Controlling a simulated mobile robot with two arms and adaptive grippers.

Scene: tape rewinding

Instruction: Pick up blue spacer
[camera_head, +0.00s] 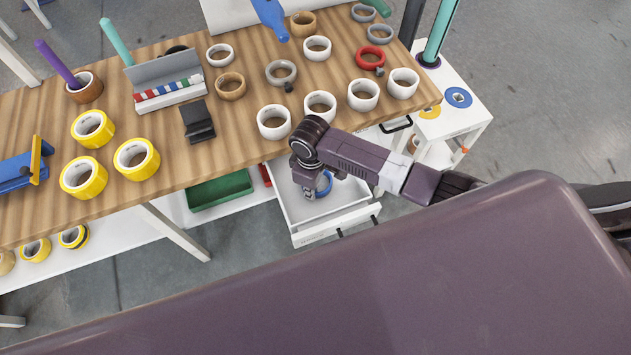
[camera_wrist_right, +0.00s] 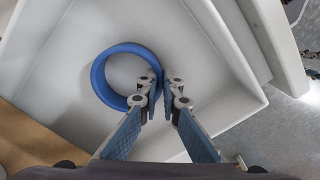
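The blue spacer (camera_head: 323,184) is a ring inside the open white drawer (camera_head: 296,208) under the table. In the right wrist view the blue spacer (camera_wrist_right: 103,89) is seen from above, close to the drawer's floor; whether it touches the floor cannot be told. My right gripper (camera_head: 309,191) reaches down into the drawer. In the wrist view its fingertips (camera_wrist_right: 160,88) are close together with the ring's right wall between them, one finger inside the ring and one outside. They look shut on that wall. My left gripper is in neither view.
The wooden table (camera_head: 235,130) above the drawer carries several tape rolls, including white rolls (camera_head: 273,122) near its front edge. A green tray (camera_head: 220,190) sits left of the drawer. A white stand (camera_head: 455,120) is at the right.

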